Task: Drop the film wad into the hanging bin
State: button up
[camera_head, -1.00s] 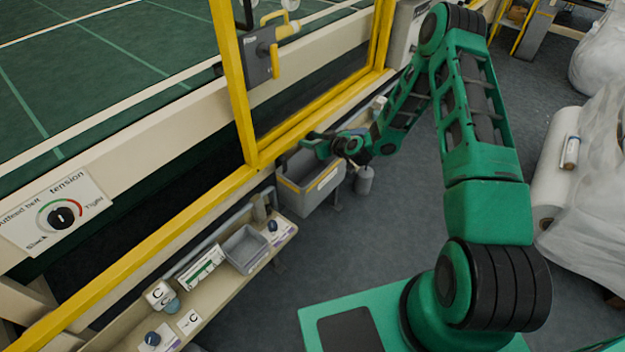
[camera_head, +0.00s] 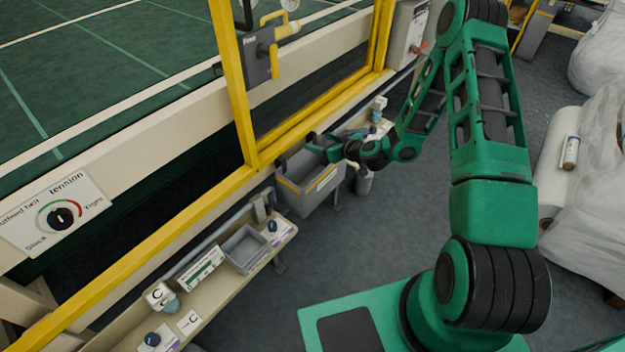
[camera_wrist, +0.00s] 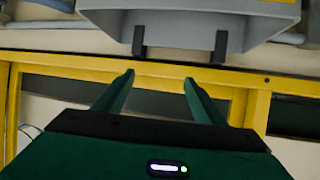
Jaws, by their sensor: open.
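The grey hanging bin (camera_head: 311,190) with a yellow stripe hangs on the machine's side below the yellow rail. It shows at the top of the wrist view (camera_wrist: 215,30), with two dark hooks at its edge. My gripper (camera_head: 318,146) is over the bin's back edge in the head view, partly hidden by my wrist. In the wrist view my gripper (camera_wrist: 160,80) has its two green fingers apart, with nothing between them. I cannot make out the film wad in either view; much of the bin's inside is hidden.
A yellow frame post (camera_head: 236,90) and rail stand close to the bin. A shelf with a small grey tray (camera_head: 245,249) lies left of it. A grey cylinder (camera_head: 364,183) is just right of the bin. Grey floor (camera_head: 410,240) is clear; wrapped rolls stand at right.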

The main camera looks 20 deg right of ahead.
jog(key=shift+v, duration=2.2)
jog(key=s+d+r+m+g+h, duration=0.15)
jog(key=s+d+r+g, duration=0.35)
jog(key=s+r, duration=0.5)
jog(key=s+d+r+m+g+h, duration=0.1)
jog(key=s+d+r+g+h, duration=0.15)
jog(key=s+d+r, duration=0.65)
jog(key=s+r+m+g, duration=0.2)
jog(key=s+r+m, duration=0.2)
jog(key=s, duration=0.8)
jog(key=s+r+m+g, duration=0.2)
jog(key=s+r+m, duration=0.2)
jog(key=s, duration=0.9)
jog(key=shift+s+d+h, duration=0.25)
jog(key=shift+d+h, duration=0.1)
jog(key=shift+h, duration=0.05)
jog(key=shift+m+g, duration=0.25)
